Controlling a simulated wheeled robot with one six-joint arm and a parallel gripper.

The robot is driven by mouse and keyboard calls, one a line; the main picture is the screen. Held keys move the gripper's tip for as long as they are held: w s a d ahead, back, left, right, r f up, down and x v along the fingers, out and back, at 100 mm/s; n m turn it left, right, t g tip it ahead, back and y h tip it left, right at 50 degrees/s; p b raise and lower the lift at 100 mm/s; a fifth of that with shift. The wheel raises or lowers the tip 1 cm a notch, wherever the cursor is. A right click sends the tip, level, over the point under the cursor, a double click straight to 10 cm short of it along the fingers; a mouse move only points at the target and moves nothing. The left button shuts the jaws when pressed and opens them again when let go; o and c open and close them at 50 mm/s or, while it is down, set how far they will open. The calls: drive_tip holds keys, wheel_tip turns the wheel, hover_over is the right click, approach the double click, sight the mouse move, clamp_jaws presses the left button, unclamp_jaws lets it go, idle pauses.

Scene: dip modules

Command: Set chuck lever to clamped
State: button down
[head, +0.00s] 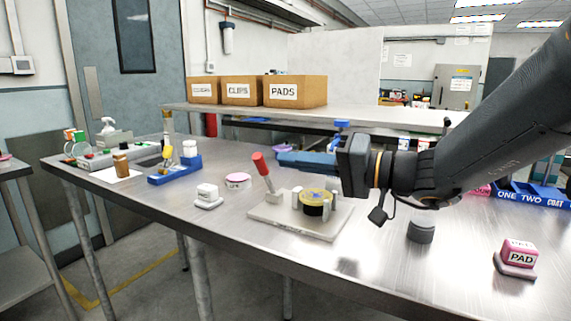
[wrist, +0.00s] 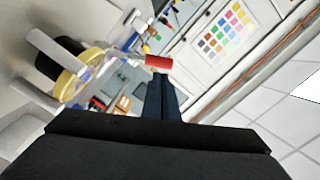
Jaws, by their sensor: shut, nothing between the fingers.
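The chuck lever (head: 263,170) has a red grip and stands up from the left side of a pale base plate (head: 270,223), tilted to the left at its top. Its red grip also shows in the wrist view (wrist: 158,62), just beyond my fingertips. On the plate sits a black round part with a yellow top (head: 316,200), held among pale jaws; it shows at the left of the wrist view (wrist: 72,80). My gripper (head: 281,158) is shut and empty, its blue fingers pointing left toward the lever. A gap or contact with the grip is hard to tell.
A white block (head: 207,194) and a pink-topped round tin (head: 237,181) are left of the plate. A blue holder (head: 176,171) stands farther left. A grey cylinder (head: 421,230) and a pink PAD block (head: 518,256) are on the right. Boxes (head: 295,91) sit on the shelf behind.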

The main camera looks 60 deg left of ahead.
drive_tip(key=b+v, duration=0.2)
drive_tip(key=v, duration=0.4)
drive_tip(key=shift+w+d+r, duration=0.1)
drive_tip(key=shift+w+d, duration=0.15)
drive_tip(key=shift+w, duration=0.1)
